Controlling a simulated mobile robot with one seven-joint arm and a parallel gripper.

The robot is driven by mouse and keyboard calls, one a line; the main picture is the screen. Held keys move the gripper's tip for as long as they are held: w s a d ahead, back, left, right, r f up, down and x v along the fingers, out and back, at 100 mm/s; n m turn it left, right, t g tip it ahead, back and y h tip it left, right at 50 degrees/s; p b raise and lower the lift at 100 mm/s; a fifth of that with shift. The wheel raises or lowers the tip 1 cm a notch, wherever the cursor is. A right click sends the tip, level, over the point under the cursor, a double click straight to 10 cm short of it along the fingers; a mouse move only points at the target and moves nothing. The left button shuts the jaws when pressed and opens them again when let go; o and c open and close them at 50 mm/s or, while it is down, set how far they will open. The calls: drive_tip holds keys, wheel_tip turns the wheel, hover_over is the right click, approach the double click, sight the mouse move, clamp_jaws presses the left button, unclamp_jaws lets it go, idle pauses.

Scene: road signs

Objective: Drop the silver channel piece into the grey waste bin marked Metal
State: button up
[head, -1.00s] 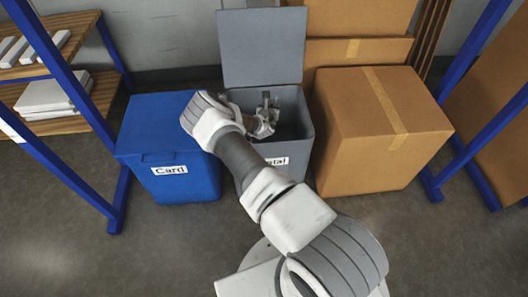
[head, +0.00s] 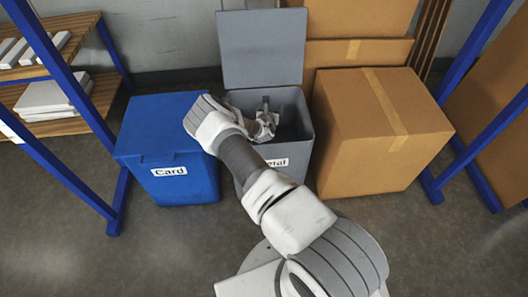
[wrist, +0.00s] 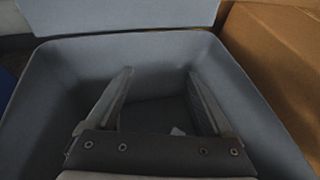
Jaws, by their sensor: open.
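The grey waste bin (head: 300,117) stands with its lid up, between a blue bin and a cardboard box. Its label is partly covered by my arm, with "etal" readable. My gripper (head: 266,116) is over the bin's mouth. In the wrist view my gripper (wrist: 160,88) has its two fingers spread apart, pointing down into the grey bin (wrist: 255,110), with nothing between them. A small pale patch (wrist: 178,131) shows low in the bin, partly hidden behind the gripper. I cannot tell whether it is the silver channel piece, which I do not clearly see elsewhere.
The closed blue bin marked Card (head: 165,145) is close on the left. A large cardboard box (head: 375,130) is close on the right, with more boxes behind. The raised grey lid (head: 261,47) stands behind the opening. Blue shelf posts flank both sides; the front floor is clear.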

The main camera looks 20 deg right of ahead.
drive_tip(key=p+v, duration=0.4)
drive_tip(key=v, duration=1.3)
drive_tip(key=shift+p, duration=0.4)
drive_tip(key=shift+s+a+r, duration=0.1)
drive_tip(key=shift+r, duration=0.05)
